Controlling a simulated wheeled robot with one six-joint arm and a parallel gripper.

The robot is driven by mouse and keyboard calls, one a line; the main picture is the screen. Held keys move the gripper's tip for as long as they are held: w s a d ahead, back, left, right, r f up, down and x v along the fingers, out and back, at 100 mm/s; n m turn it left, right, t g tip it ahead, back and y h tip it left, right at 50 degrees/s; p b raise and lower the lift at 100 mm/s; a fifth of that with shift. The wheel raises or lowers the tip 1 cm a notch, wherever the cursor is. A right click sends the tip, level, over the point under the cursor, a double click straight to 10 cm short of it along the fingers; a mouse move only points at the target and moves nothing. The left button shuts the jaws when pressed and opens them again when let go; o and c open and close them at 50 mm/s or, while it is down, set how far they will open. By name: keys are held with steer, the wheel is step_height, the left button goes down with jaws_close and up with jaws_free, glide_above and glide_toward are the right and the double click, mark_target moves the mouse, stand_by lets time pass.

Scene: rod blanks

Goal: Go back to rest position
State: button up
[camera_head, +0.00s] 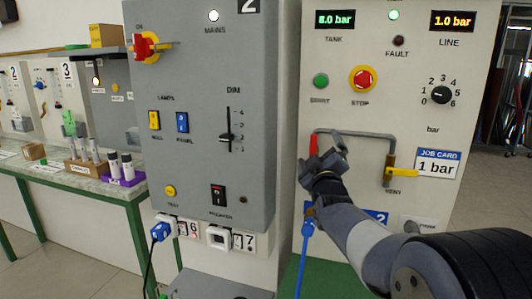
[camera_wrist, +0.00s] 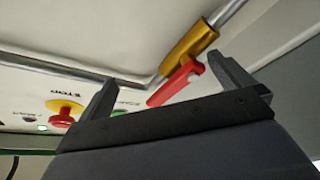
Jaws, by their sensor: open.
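My gripper (camera_head: 320,151) is in front of the right-hand panel (camera_head: 343,52), at the left end of its grey pipe (camera_head: 360,133). In the wrist view my gripper (camera_wrist: 163,84) is open, its two fingers spread apart. A red lever (camera_wrist: 176,83) on a brass valve body (camera_wrist: 190,48) shows between the fingers in that view. The red lever also shows in the head view (camera_head: 313,146), just beyond the gripper. I cannot tell whether a finger touches it. Nothing is seen held.
A yellow vent lever (camera_head: 403,173) and a job card reading 1 bar (camera_head: 437,163) are right of the gripper. A blue hose (camera_head: 304,258) hangs below it. A grey switch cabinet (camera_head: 200,110) stands to the left, with a bench (camera_head: 110,190) beyond.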

steer(key=m+h, duration=0.1)
steer(key=m, duration=0.1)
steer(key=m+h, duration=0.1)
steer(key=m, duration=0.2)
steer(key=d+f+m+h, duration=0.1)
steer(key=m, duration=0.1)
steer(key=shift+s+t, duration=0.15)
steer(key=shift+t, duration=0.25)
steer(key=m+h, duration=0.1)
steer(key=m, duration=0.1)
steer(key=m+h, duration=0.1)
steer(key=m, duration=0.1)
steer(key=f+m+h+p, duration=0.1)
steer(key=m, duration=0.1)
steer(key=shift+s+d+h, duration=0.1)
steer(key=shift+d+h, duration=0.2)
steer(key=shift+s, duration=0.1)
